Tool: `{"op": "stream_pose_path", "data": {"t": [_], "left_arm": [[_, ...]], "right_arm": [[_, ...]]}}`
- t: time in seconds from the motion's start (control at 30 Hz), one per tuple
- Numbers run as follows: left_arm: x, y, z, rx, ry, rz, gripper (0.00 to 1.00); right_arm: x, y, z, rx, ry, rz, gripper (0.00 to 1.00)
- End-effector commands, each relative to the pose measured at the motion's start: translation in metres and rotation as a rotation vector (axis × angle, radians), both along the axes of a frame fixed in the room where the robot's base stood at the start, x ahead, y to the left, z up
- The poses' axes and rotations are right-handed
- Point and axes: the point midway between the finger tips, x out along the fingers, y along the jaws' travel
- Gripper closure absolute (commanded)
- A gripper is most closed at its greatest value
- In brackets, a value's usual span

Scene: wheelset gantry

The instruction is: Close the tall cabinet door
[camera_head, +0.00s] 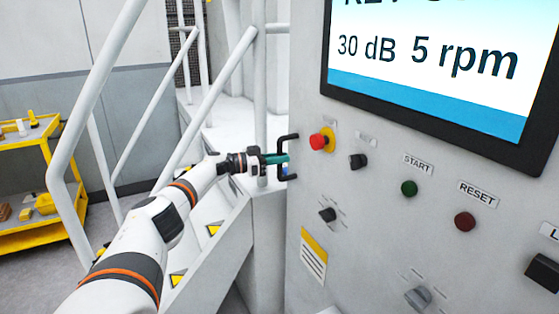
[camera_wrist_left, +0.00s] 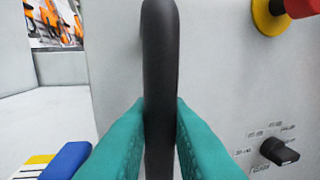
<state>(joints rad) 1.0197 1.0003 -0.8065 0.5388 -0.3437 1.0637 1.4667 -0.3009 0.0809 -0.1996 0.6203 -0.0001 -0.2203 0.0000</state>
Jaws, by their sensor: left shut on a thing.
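The tall cabinet door (camera_head: 380,240) is a pale grey panel filling the right of the head view. It carries a screen, buttons and knobs. A black bar handle (camera_head: 283,158) is at its left edge. My left gripper (camera_head: 287,159) reaches it from the left. In the left wrist view the two teal fingers (camera_wrist_left: 160,135) are on both sides of the black handle (camera_wrist_left: 160,60), which stands upright between them, and they are shut on it. My right gripper is in neither view. Whether the door stands ajar I cannot tell.
White stair rails (camera_head: 215,95) and pale steps stand left of the cabinet, close to my left arm. A yellow cart (camera_head: 30,190) with small items is at the far left. A red emergency button (camera_head: 320,141) and a black knob (camera_head: 358,161) stick out near the handle.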

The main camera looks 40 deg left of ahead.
Motion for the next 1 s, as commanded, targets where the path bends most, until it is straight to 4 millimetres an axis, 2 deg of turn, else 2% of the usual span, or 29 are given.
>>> {"op": "stream_pose_path", "data": {"t": [0.37, 0.4, 0.5, 0.8, 1.0], "left_arm": [[0.005, -0.003, 0.006, -0.008, -0.014, 0.004, 1.0], [0.005, -0.003, 0.006, -0.008, -0.015, 0.003, 0.77], [0.004, -0.003, 0.006, -0.007, -0.013, 0.002, 0.65], [0.0, 0.001, 0.004, -0.004, -0.01, 0.004, 0.65], [-0.024, 0.015, 0.002, -0.001, -0.006, 0.004, 0.65]], "right_arm": [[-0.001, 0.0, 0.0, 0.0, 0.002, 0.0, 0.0], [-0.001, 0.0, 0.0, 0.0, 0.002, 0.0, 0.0], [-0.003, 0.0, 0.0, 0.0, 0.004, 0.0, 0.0], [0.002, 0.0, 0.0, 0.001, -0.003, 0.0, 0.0], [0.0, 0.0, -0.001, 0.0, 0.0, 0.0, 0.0]]}}
